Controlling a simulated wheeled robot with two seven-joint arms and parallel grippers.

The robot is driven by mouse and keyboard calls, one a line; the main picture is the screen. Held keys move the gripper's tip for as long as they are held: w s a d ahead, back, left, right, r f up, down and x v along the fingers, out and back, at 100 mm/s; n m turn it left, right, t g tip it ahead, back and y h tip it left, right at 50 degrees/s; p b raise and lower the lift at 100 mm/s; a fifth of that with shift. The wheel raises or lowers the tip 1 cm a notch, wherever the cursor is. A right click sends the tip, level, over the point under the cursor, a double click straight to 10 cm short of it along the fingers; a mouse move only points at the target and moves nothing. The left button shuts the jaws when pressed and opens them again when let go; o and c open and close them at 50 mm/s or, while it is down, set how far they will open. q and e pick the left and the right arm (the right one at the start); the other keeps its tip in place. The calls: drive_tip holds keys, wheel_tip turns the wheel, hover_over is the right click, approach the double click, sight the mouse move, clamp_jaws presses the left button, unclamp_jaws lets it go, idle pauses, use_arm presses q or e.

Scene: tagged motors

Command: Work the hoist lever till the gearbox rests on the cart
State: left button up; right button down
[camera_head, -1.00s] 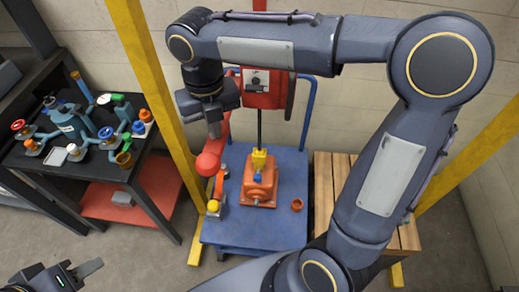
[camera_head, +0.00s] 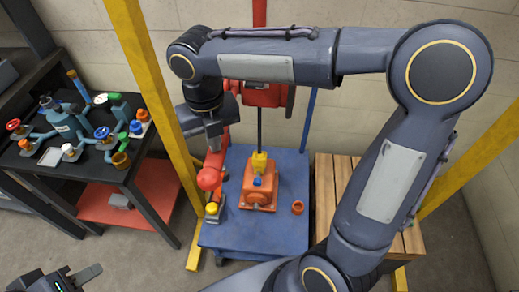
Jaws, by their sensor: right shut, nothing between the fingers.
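The orange gearbox (camera_head: 260,194) is at the middle of the blue cart (camera_head: 236,236), under a yellow hook block (camera_head: 259,161) on a dark vertical line. I cannot tell whether a gap remains under it. The red hoist (camera_head: 250,94) is behind, partly hidden by my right arm. Its red lever ends in a round red knob (camera_head: 209,179), low at the cart's left side. My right gripper (camera_head: 215,147) is shut and empty, pointing down just above the knob; contact is unclear. My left gripper (camera_head: 83,275) is at the lower left, away from everything, its jaw gap unclear.
A small orange cup (camera_head: 297,207) and a yellow-topped part (camera_head: 211,209) sit on the cart. A yellow post (camera_head: 165,110) stands left of the cart. A dark bench (camera_head: 118,172) with valves and pipes is at left, a wooden pallet (camera_head: 325,190) at right.

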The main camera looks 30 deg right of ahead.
sight(218, 156)
drive_tip(key=shift+f+b, duration=1.75)
drive_tip(key=shift+f, duration=1.1)
drive_tip(key=shift+d+f, duration=0.1)
drive_tip(key=shift+f, duration=0.05)
drive_tip(key=r+p, duration=1.1)
drive_tip(key=shift+w+d+r, duration=0.15)
drive_tip(key=shift+w+r, duration=0.05)
drive_tip(key=shift+w, duration=0.15)
drive_tip(key=shift+r, duration=1.15)
